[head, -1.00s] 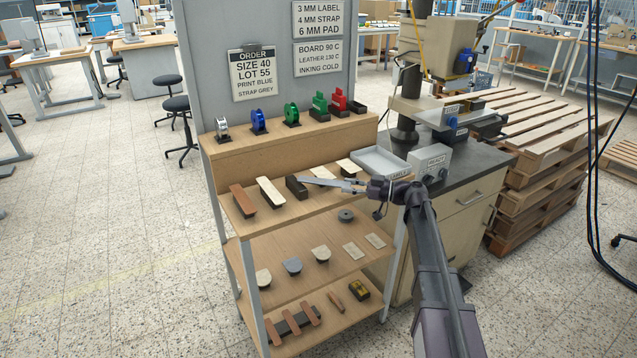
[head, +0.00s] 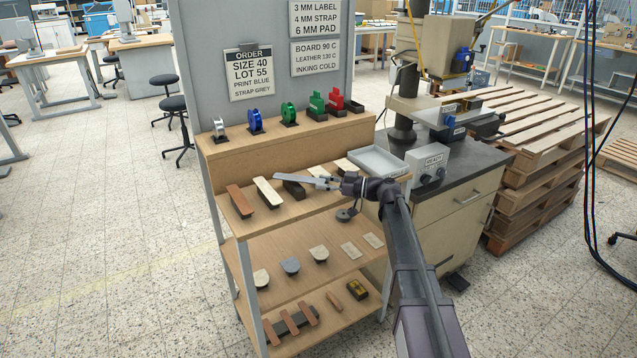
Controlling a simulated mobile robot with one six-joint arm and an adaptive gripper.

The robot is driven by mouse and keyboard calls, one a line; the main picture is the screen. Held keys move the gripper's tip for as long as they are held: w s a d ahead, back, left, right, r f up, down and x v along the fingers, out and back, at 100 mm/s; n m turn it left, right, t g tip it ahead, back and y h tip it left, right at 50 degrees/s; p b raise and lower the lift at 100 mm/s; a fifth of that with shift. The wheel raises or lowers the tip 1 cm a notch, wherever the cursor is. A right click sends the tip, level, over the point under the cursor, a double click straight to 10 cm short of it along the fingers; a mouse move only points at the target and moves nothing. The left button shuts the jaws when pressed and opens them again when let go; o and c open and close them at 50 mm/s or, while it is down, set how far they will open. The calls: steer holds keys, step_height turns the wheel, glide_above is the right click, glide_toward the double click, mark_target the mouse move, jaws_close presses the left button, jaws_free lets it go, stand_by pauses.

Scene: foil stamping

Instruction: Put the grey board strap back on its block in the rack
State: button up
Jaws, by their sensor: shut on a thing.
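The grey board strap (head: 299,178) is a long, flat, light grey strip. My gripper (head: 328,184) is shut on its right end, and the strap points left from the jaws, roughly level. It passes in front of or over a bare dark block (head: 294,190) on the rack's upper shelf (head: 283,220). I cannot tell whether strap and block touch. Left of this block, a brown strap (head: 240,199) and a cream strap (head: 266,189) lie on their own blocks. The strap partly hides a pale piece (head: 320,171) behind it; another pale piece (head: 346,165) lies farther right.
A raised ledge (head: 270,140) behind the blocks carries reels and green and red stands. Lower shelves hold pads, labels and brown strips. A grey tray (head: 377,162) and a control box (head: 430,163) stand right, by the press (head: 425,100).

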steer(key=shift+w+a, duration=0.2)
steer(key=shift+a, duration=0.7)
steer(key=shift+f, duration=0.1)
steer(key=shift+f+b, duration=0.4)
steer(key=shift+b, duration=0.05)
steer(key=o, duration=0.8)
steer(key=shift+o, duration=0.2)
steer(key=shift+r, duration=0.2)
steer(key=shift+r+p, duration=0.15)
steer(key=shift+p, duration=0.15)
steer(key=shift+d+r, duration=0.1)
steer(key=shift+d, duration=0.05)
steer(key=s+d, duration=0.2)
steer(key=d, duration=0.9)
steer(key=shift+d, duration=0.25)
